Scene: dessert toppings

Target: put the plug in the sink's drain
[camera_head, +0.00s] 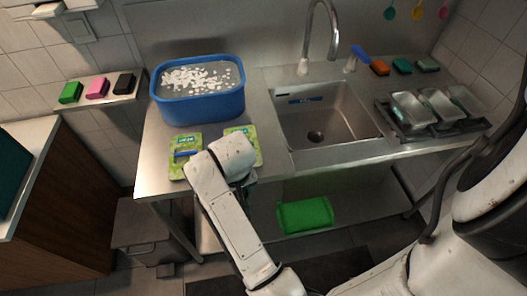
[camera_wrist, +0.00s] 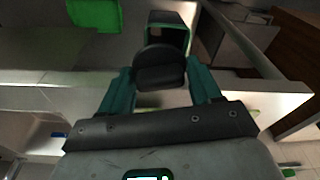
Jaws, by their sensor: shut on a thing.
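The steel sink (camera_head: 345,132) is set into the counter right of centre in the head view, with its dark round drain (camera_head: 315,136) in the basin floor. In the wrist view, my gripper (camera_wrist: 160,82) has its teal fingers on either side of a dark, rounded plug (camera_wrist: 160,62) and is shut on it. In the head view, my arm hides most of the gripper and the plug. The gripper is at the counter's front edge, left of the sink and apart from it.
A blue tub (camera_head: 200,106) of white pieces stands at the counter's left, with green packets (camera_head: 185,165) in front. The faucet (camera_head: 335,45) rises behind the basin. A green crate (camera_head: 305,216) sits below.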

